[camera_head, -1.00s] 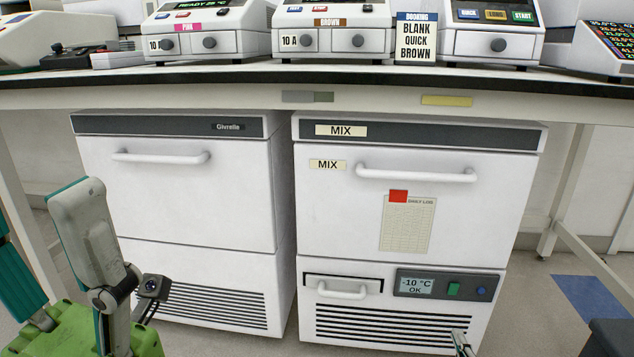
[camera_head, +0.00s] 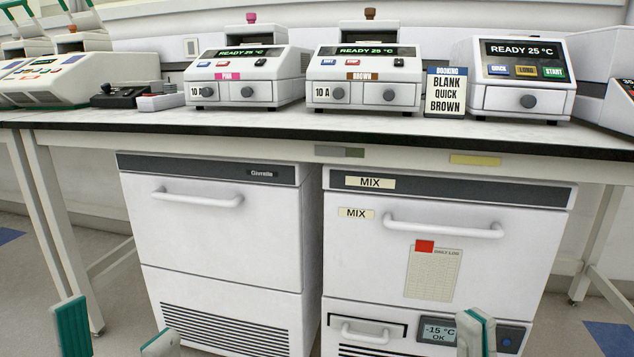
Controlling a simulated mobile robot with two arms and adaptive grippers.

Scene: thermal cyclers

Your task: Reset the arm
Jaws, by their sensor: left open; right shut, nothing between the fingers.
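My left gripper (camera_head: 115,336) shows at the bottom left edge of the head view. Its two teal-and-pale fingers stand apart with nothing between them. It is in front of the white Givrelle freezer (camera_head: 215,235) and a table leg, and the rest of it is cut off. My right gripper (camera_head: 476,332) shows at the bottom, right of the middle. Its visible part is pale with a teal edge. It is shut and empty in front of the MIX freezer (camera_head: 365,270), covering part of its lower panel. The arms behind both grippers are out of view.
The bench (camera_head: 270,122) carries pink (camera_head: 235,92) and brown (camera_head: 355,95) thermal cyclers, another cycler (camera_head: 520,102) reading READY 25 °C, and a booking sign (camera_head: 445,93) reading BLANK QUICK BROWN. A cream device (camera_head: 55,82) stands at the left. Floor shows beside the freezers.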

